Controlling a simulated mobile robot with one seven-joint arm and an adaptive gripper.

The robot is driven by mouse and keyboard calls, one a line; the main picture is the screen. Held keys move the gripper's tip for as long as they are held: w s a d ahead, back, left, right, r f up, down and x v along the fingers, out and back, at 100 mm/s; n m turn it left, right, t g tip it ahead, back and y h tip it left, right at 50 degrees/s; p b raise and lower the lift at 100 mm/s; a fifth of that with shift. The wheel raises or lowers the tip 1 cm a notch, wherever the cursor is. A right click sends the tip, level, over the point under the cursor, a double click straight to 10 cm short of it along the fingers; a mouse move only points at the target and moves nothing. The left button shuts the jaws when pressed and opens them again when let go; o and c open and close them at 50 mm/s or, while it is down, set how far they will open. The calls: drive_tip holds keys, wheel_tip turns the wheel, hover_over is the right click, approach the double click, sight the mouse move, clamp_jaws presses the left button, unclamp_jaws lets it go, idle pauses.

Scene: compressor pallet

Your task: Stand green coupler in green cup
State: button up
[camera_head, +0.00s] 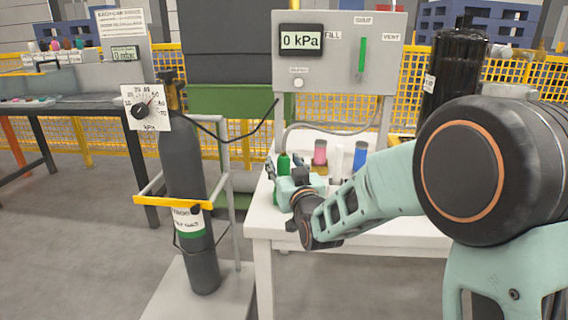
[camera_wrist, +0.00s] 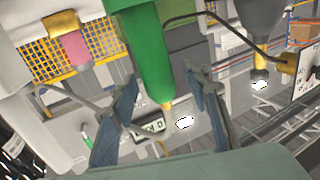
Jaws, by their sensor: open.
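The green coupler (camera_wrist: 152,60) is a green cylinder with a pale brass tip. In the wrist view it lies between the two spread fingers of my gripper (camera_wrist: 160,74), with gaps visible beside it. In the head view, the coupler's green upper end (camera_head: 284,164) rises upright just behind my gripper (camera_head: 287,186) at the left end of the white table. More green shows below, partly covered by my gripper. I cannot clearly make out the green cup, nor tell whether the coupler stands in it.
The white table (camera_head: 400,241) also bears a pink coupler (camera_head: 320,153), a white upright piece (camera_head: 338,164) and a blue coupler (camera_head: 360,156). A grey panel (camera_head: 338,60) reading 0 kPa stands behind. A gas cylinder (camera_head: 183,155) on a trolley stands to the left.

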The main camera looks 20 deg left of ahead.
drive_tip(key=v, duration=1.2)
